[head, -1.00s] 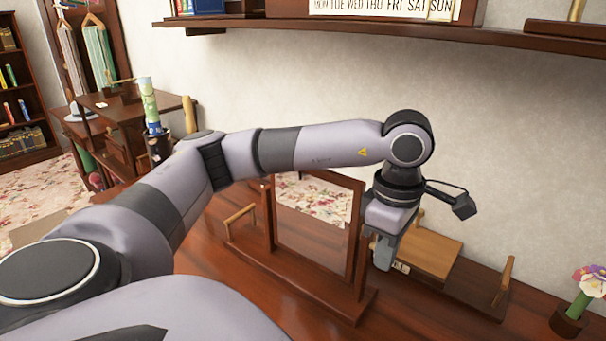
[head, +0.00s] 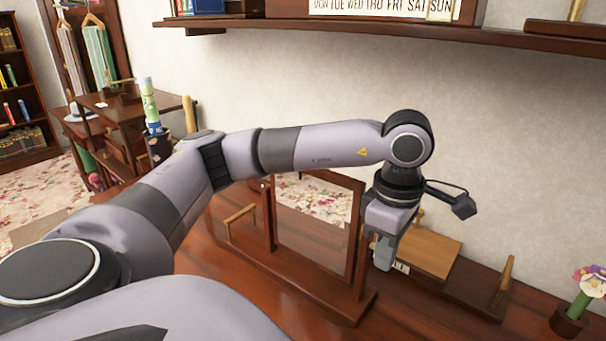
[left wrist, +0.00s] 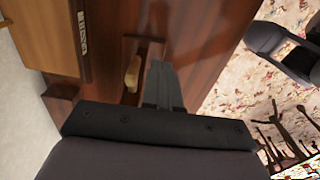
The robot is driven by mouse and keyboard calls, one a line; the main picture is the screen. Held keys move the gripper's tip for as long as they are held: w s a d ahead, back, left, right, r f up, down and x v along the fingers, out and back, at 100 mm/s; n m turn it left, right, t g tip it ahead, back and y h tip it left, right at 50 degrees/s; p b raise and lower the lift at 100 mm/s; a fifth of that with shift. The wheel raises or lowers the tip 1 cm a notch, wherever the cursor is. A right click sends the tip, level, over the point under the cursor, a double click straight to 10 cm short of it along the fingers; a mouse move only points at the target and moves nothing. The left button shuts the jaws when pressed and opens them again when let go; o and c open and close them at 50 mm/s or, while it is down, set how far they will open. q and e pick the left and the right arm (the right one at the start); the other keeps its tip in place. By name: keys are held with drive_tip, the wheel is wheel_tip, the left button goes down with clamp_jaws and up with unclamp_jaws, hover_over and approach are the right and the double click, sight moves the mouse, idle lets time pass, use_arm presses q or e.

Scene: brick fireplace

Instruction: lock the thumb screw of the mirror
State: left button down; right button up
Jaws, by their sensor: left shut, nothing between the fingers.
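The mirror (head: 318,215) stands upright on the table in a brown wooden frame with a wide foot, and its glass reflects the floral carpet. My left gripper (head: 384,262) points down just right of the mirror's right post, shut and empty. In the left wrist view the closed fingers (left wrist: 162,85) extend over the table beside a pale wooden piece (left wrist: 132,74). I cannot make out the thumb screw; the gripper and wrist hide part of the right post. My right gripper is not in view.
A wooden box (head: 428,252) sits right behind the gripper, with an upright handle (head: 503,277) farther right. A flower pot (head: 568,318) stands at the right edge. A wall shelf (head: 400,38) runs above. Bare table lies in front of the mirror.

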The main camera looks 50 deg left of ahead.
idle(0.4)
use_arm(q)
drive_tip(key=shift+w+a, duration=0.2)
drive_tip(key=shift+w, duration=0.45)
drive_tip(key=shift+w+a, duration=0.2)
drive_tip(key=shift+w, duration=0.5)
drive_tip(key=shift+w+a, duration=0.2)
drive_tip(key=shift+w, duration=0.45)
drive_tip(key=shift+r, duration=0.15)
drive_tip(key=shift+s+d+r+p, duration=0.1)
drive_tip(key=shift+s+r+p, duration=0.1)
drive_tip(key=shift+r+p, duration=0.35)
drive_tip(key=shift+s+r+p, duration=0.2)
drive_tip(key=shift+r+p, duration=0.05)
drive_tip(key=shift+r, duration=0.45)
drive_tip(key=shift+w, duration=0.1)
drive_tip(key=shift+w, duration=0.55)
drive_tip(key=shift+f, duration=0.1)
